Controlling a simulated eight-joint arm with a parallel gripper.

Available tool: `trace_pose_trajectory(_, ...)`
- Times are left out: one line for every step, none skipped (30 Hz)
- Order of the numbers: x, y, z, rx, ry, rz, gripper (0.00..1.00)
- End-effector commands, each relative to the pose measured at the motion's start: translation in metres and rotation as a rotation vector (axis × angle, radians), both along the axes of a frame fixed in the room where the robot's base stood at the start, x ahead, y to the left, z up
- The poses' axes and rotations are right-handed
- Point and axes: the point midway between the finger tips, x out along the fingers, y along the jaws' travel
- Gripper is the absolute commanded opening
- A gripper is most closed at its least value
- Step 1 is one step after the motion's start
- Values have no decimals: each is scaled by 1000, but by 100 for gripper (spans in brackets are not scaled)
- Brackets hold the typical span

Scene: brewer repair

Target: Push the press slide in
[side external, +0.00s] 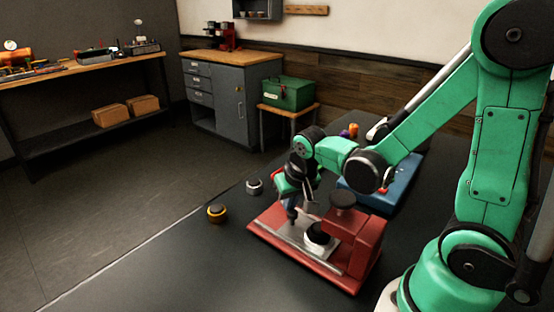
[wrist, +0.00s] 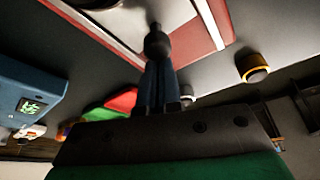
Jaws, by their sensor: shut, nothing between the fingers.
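The red press (side external: 365,235) stands on the dark table in the side external view, with a black knob on top of its upright. Its slide, a pale metal plate (side external: 303,240), lies on the red base and carries a white and black round piece (side external: 317,238). My gripper (side external: 292,222) is shut and empty. It points down at the left end of the slide, low over the base. In the wrist view the closed fingertips (wrist: 157,45) reach toward the slide plate (wrist: 125,20) and red base (wrist: 210,40). I cannot tell whether they touch the slide.
A yellow and black round part (side external: 217,213) and a silver and black one (side external: 254,186) stand on the table left of the press. A blue box (side external: 400,190) sits behind the press, with small orange and purple items near it. The table's left front is clear.

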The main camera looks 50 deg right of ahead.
Motion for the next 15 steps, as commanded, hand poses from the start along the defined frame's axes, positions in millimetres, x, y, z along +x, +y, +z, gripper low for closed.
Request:
trace_pose_trajectory(-6,0,0,0,0,-1,0)
trace_pose_trajectory(-7,0,0,0,0,0,0)
trace_pose_trajectory(-8,0,0,0,0,0,0)
trace_pose_trajectory(-8,0,0,0,0,0,0)
trace_pose_trajectory(-8,0,0,0,0,0,0)
trace_pose_trajectory(-8,0,0,0,0,0,0)
trace_pose_trajectory(-8,0,0,0,0,0,0)
trace_pose_trajectory(-7,0,0,0,0,0,0)
trace_pose_trajectory(-7,0,0,0,0,0,0)
trace_pose_trajectory(-7,0,0,0,0,0,0)
trace_pose_trajectory(-7,0,0,0,0,0,0)
trace_pose_trajectory(-6,0,0,0,0,0,0)
trace_pose_trajectory(-5,-1,0,0,0,0,0)
trace_pose_trajectory(-4,-2,0,0,0,0,0)
trace_pose_trajectory(-1,-3,0,0,0,0,0)
